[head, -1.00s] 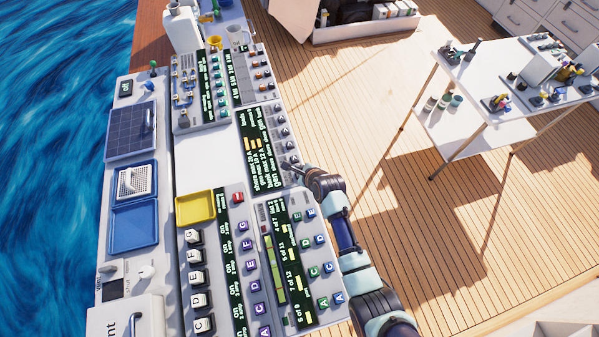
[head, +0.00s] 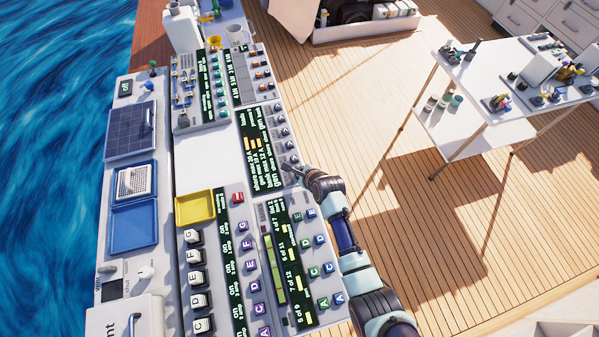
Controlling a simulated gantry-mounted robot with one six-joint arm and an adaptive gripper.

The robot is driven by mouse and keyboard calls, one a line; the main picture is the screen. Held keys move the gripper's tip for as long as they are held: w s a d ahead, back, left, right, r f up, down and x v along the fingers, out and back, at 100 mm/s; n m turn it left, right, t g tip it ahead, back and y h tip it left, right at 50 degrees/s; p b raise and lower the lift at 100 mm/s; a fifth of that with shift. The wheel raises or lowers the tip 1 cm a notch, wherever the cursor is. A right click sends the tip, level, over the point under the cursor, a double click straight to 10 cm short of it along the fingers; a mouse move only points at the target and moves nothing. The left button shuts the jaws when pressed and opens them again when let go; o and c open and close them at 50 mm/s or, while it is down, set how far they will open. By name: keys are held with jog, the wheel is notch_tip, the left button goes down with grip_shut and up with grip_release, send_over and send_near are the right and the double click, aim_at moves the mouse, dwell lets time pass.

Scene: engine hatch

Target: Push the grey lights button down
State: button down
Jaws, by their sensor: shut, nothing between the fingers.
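A dark panel (head: 262,150) with lit text and yellow bars lies at the middle of the console. A column of small grey buttons (head: 281,132) runs along its right side. I cannot read which of these is the lights button. My gripper (head: 294,168) is shut and empty. It reaches in from the right, with its tips at the lower end of this column. The tips overlap the lowest grey button in the picture, and I cannot tell whether they touch it. My wrist and arm hide a little of the console's right edge.
Below is another panel (head: 290,262) with blue and green lettered buttons. A yellow tray (head: 195,208) and a red button (head: 237,198) lie to its left. Blue trays (head: 134,226) line the left side. Open wooden deck (head: 350,110) lies right, with a white table (head: 480,85) beyond.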

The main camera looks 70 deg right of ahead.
jog(key=shift+f+b, duration=0.55)
jog(key=shift+f, duration=0.25)
dwell(0.7)
jog(key=shift+r, duration=0.15)
jog(key=shift+r+p, duration=1.1)
jog(key=shift+p, duration=0.15)
notch_tip(320, 180, up, 5)
jog(key=p, duration=0.5)
